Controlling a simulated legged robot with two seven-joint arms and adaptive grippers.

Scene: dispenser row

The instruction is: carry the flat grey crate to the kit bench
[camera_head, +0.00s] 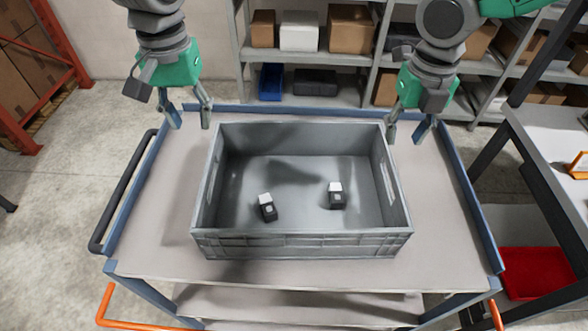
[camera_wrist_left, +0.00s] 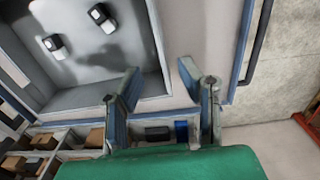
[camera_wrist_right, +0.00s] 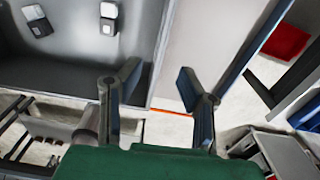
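The flat grey crate (camera_head: 302,242) sits level on a cart top (camera_head: 455,215). Two small black-and-white items (camera_head: 267,207) (camera_head: 337,196) stand inside it. My left gripper (camera_head: 191,124) is open and empty beyond the crate's far left corner; it also shows in the left wrist view (camera_wrist_left: 158,68), with the crate wall (camera_wrist_left: 150,35) to the left of its fingers. My right gripper (camera_head: 405,138) is open and empty by the far right corner; in the right wrist view (camera_wrist_right: 159,67) the crate wall (camera_wrist_right: 158,45) lies left of its fingers. Neither gripper visibly holds the crate.
The cart has raised blue side rails (camera_head: 465,185) and a black handle (camera_head: 122,190) at left. A bench (camera_head: 548,150) with an orange item stands at right, a red bin (camera_head: 535,272) below it; I cannot tell if it is the kit bench. Shelves (camera_head: 345,58) stand behind.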

